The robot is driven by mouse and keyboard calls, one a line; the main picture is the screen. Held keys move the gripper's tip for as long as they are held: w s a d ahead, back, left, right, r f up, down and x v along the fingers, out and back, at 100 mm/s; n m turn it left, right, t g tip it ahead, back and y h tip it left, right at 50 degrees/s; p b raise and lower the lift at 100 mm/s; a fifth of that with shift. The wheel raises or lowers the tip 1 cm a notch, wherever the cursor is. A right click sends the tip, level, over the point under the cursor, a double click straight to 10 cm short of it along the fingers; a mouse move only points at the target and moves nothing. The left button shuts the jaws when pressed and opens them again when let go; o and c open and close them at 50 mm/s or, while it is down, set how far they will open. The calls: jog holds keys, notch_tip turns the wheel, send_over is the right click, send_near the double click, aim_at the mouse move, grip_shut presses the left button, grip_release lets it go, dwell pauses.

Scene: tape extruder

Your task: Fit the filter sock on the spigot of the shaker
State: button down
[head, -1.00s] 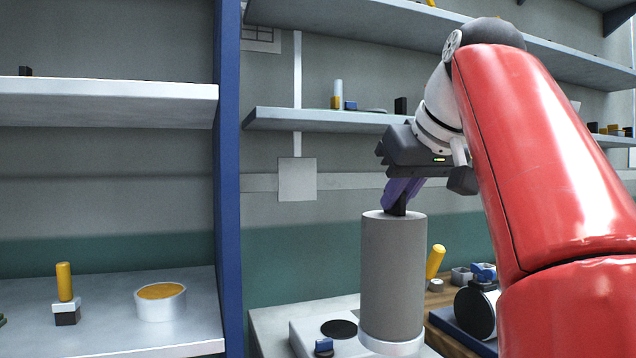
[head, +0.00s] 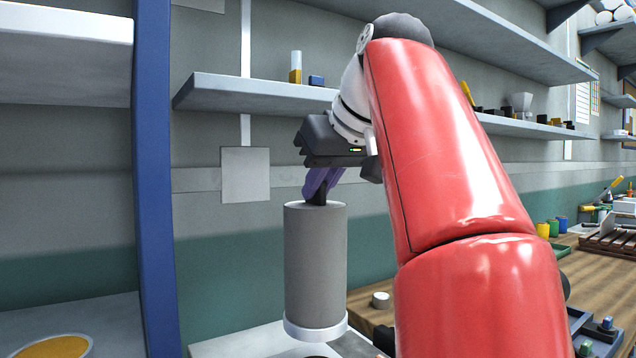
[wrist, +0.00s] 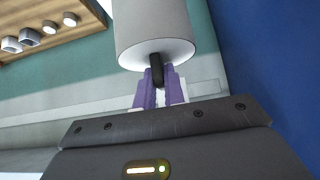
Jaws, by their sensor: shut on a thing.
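My gripper (head: 319,190) is shut, with purple fingers, on the dark tab at the top of a grey cylinder that I take for the filter sock (head: 315,250). The sock hangs upright with a pale ring at its lower end. In the wrist view my gripper (wrist: 157,80) holds the same dark tab, and the sock (wrist: 153,30) extends away from the fingers. A white flat-topped unit (head: 240,345) lies low under the sock, mostly cut off by the frame. I cannot tell whether it is the shaker, and no spigot is clearly visible.
A blue post (head: 157,200) stands left of the sock. A wall shelf (head: 250,94) with small items runs behind my arm. A wooden bench (head: 590,265) with several containers and tools extends right. A round tub (head: 55,346) sits at lower left.

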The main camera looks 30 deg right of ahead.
aim_at(321, 238)
jog(key=shift+s+r, duration=0.1)
jog(key=shift+s, duration=0.05)
jog(key=shift+f, duration=0.3)
notch_tip(321, 238, down, 5)
jog(key=b, duration=0.5)
jog(key=shift+f, duration=0.1)
jog(key=shift+p, duration=0.5)
dwell(1.1)
jog(key=shift+f+b, duration=1.05)
jog(key=shift+f, duration=0.2)
jog(key=c, duration=1.4)
grip_release()
jog(key=shift+r, duration=0.1)
